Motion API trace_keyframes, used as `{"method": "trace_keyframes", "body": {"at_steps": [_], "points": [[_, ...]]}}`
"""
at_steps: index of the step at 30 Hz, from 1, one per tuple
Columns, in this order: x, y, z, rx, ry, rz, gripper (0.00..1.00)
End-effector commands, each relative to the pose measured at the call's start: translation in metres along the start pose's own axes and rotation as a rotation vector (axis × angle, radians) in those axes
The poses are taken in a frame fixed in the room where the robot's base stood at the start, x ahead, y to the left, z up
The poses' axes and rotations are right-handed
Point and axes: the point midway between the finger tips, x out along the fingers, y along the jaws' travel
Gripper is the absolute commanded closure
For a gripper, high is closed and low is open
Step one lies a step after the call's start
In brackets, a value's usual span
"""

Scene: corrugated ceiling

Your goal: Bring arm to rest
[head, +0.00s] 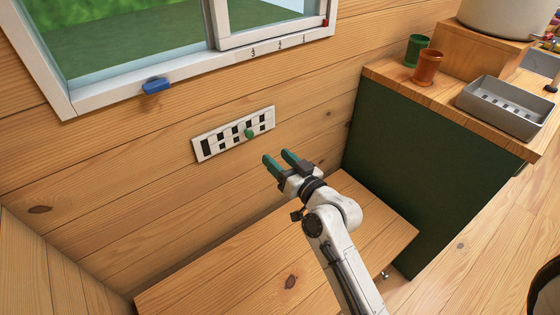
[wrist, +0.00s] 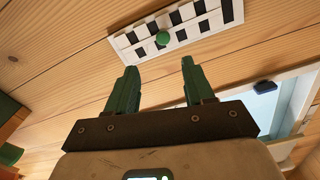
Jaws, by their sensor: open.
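My gripper (head: 280,163) has two green fingers and is open and empty. It is in front of the wooden wall, to the lower right of a white panel (head: 206,148) with black squares and a green knob (head: 249,133). In the wrist view my fingers (wrist: 158,85) stand well apart, with the panel (wrist: 132,42) and its green knob (wrist: 163,38) beyond them. Nothing is between the fingers, and they appear apart from the knob.
A wooden bench top (head: 230,270) lies below my arm. A green-sided counter (head: 430,160) at the right holds a green cup (head: 417,50), an orange cup (head: 427,68) and a grey tray (head: 505,108). A window (head: 130,85) with a blue piece (head: 156,86) is above.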

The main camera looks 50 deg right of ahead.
Motion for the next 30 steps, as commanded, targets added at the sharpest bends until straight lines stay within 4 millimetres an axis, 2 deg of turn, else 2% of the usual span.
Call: {"method": "trace_keyframes", "body": {"at_steps": [15,17,20,23,26,30], "points": [[0.000,0.000,0.000,0.001,-0.001,0.000,0.47],[-0.001,-0.005,0.004,-0.002,-0.024,-0.012,0.47],[-0.008,-0.024,0.020,-0.016,-0.129,-0.055,0.47],[-0.026,-0.053,0.048,-0.048,-0.316,-0.120,0.47],[-0.060,-0.076,0.080,-0.096,-0.548,-0.170,0.47],[-0.121,-0.090,0.113,-0.177,-0.876,-0.191,0.47]]}}
